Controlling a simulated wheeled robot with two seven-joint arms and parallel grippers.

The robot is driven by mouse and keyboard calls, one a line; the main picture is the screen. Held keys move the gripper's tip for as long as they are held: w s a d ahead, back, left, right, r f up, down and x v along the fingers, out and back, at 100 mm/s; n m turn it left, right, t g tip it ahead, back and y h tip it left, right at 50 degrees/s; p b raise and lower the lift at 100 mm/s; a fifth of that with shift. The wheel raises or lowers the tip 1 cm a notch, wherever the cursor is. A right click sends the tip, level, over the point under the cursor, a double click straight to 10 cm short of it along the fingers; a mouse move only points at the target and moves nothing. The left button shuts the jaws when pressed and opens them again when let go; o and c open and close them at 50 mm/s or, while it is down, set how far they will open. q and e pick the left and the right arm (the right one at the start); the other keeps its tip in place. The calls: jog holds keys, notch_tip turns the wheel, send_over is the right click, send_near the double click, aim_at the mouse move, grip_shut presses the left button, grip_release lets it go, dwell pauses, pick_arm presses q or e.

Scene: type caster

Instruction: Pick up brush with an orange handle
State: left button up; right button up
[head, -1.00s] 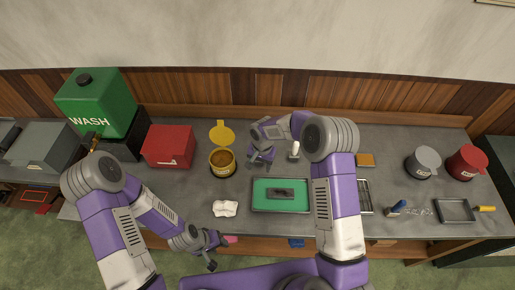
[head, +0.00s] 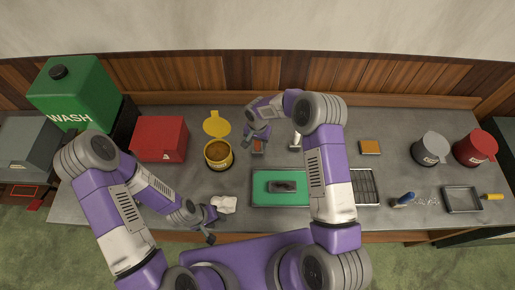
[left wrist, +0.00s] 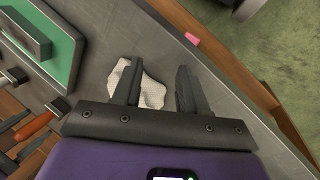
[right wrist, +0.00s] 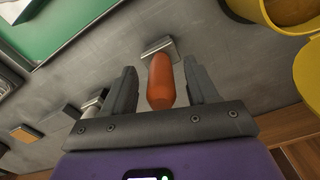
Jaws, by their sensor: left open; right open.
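The brush with an orange handle (right wrist: 160,85) lies in the right wrist view, its grey metal end pointing away. It shows small in the head view (head: 258,147), at the back of the bench. My right gripper (right wrist: 160,72) is open, with the handle lined up between its two fingers and gaps on both sides. I cannot tell how far below the fingertips the handle lies. My left gripper (left wrist: 155,75) is open and empty, near the white crumpled cloth (left wrist: 148,90) at the front of the bench. An orange handle (left wrist: 35,126) also shows in the left wrist view.
A yellow can (head: 218,155) with a raised lid stands left of the brush. A green tray (head: 262,198) with a dark block lies in front. A red box (head: 160,140) is further left. A white-handled tool (head: 296,140) lies right of my right gripper.

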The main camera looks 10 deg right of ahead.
jog(key=shift+f, duration=0.1)
jog(key=shift+c, duration=0.3)
grip_shut()
